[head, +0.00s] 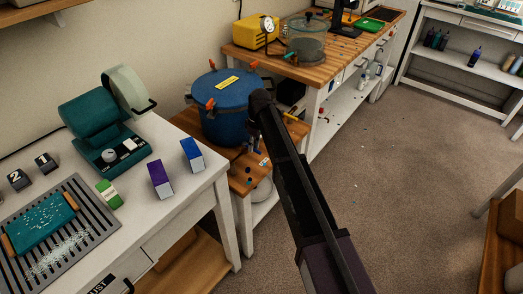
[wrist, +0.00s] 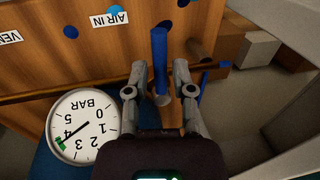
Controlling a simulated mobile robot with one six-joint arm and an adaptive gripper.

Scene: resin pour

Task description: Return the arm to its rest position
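My arm reaches from the bottom of the head view to the wooden stand at the blue pressure pot (head: 230,105). My gripper (wrist: 160,68) shows in the wrist view with its two grey fingers apart. A blue valve lever (wrist: 159,50) stands between or just beyond the fingertips, with a visible gap on each side; I cannot tell whether anything touches. A second blue lever (wrist: 203,92) is just right of the right finger.
In the head view, the white bench (head: 185,210) is at left and the wooden-topped bench (head: 275,65) behind. Open carpet (head: 400,170) lies to the right.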

